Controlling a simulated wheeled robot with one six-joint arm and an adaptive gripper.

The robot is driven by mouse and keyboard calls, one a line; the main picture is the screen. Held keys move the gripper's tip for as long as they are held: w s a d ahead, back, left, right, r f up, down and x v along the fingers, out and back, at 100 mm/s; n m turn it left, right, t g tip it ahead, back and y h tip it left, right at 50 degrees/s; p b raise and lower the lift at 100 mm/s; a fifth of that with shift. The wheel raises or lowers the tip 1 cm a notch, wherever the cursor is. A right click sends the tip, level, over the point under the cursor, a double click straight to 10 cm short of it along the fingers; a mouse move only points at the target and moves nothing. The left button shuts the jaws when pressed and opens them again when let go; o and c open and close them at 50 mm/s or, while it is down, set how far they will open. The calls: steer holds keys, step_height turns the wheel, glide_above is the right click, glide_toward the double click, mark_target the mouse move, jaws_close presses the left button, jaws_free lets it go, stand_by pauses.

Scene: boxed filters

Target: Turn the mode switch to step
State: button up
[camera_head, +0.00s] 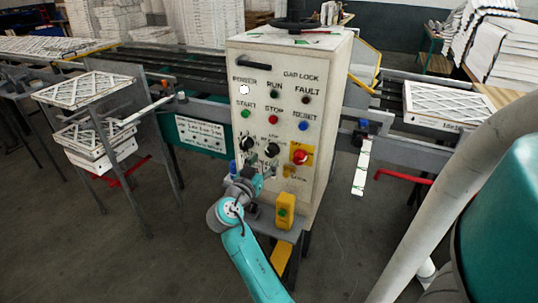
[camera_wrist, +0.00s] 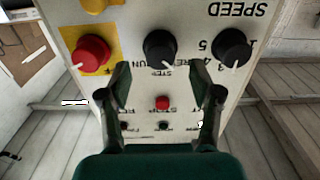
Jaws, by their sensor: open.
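The mode switch is a round black knob on the white control panel (camera_head: 270,105), right of and slightly below the speed knob (camera_head: 247,143). In the head view the mode switch (camera_head: 272,150) shows just above my gripper (camera_head: 258,173). My gripper is open and empty; in the wrist view its two dark fingers (camera_wrist: 161,72) stand either side of the knob's lower edge. I cannot tell whether they touch it.
The speed knob (camera_wrist: 232,48) is close to the right finger in the wrist view, and a red emergency button (camera_wrist: 90,54) on a yellow plate is close to the left one. A yellow box with a green button (camera_head: 285,211) sits below the panel. Conveyors flank the cabinet.

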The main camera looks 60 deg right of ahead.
mark_target(269, 154)
steer(key=shift+w+d, duration=0.2)
steer(key=shift+d, duration=2.15)
steer(key=c, duration=1.1)
steer(key=shift+c, duration=0.2)
steer(key=shift+m, duration=0.3)
steer(key=m, duration=0.3)
steer(key=shift+m, duration=2.5)
